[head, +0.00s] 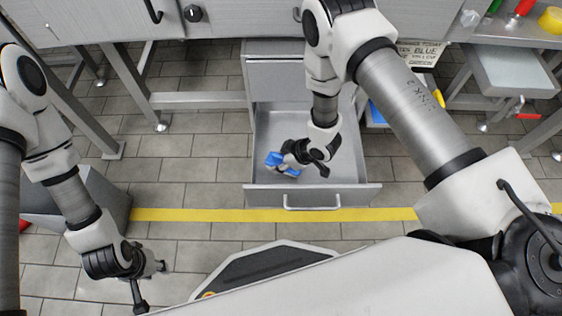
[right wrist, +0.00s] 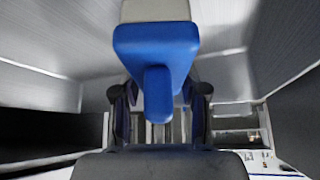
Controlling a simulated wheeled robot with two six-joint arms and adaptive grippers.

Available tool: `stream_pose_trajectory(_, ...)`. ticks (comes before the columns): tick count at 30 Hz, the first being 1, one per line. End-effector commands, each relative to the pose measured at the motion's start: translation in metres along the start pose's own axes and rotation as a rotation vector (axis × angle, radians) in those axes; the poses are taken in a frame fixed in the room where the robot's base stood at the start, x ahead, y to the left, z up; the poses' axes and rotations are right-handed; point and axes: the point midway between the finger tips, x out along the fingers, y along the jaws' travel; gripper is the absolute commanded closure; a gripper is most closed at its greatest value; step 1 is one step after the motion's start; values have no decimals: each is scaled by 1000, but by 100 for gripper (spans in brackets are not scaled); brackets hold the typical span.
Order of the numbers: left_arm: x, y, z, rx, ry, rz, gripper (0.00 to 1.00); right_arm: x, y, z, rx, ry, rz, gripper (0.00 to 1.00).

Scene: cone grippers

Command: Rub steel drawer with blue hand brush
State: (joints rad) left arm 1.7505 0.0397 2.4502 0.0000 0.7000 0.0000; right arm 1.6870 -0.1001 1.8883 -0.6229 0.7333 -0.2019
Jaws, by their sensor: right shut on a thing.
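The steel drawer (head: 345,187) is pulled out of its grey cabinet, open at the top, with a bar handle on its front. My right gripper (head: 290,160) reaches down inside it and is shut on the blue hand brush (head: 274,159). In the right wrist view, the brush's blue body (right wrist: 155,45) lies between the fingers, with pale bristles (right wrist: 155,10) at the top and drawer walls around. I cannot tell whether the bristles touch the drawer. My left gripper (head: 150,283) is open and empty, low at the left, away from the drawer.
A grey bin-like box (head: 105,192) stands at the left. A yellow line (head: 190,214) crosses the tiled floor in front of the drawer. Steel benches line the back. A sign (head: 420,52) and a small table (head: 515,72) are at the right. Floor left of the drawer is clear.

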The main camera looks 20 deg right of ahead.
Motion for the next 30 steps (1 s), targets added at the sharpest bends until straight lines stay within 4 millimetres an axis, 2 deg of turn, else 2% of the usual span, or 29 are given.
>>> stream_pose_trajectory(1,-9,0,0,0,0,0,64,-7,0,-5,0,0,0,85)
stream_pose_trajectory(15,-45,0,0,0,0,0,64,-40,3,-31,6,0,3,85)
stream_pose_trajectory(30,-48,0,0,0,0,0,64,-44,5,-35,11,0,7,85)
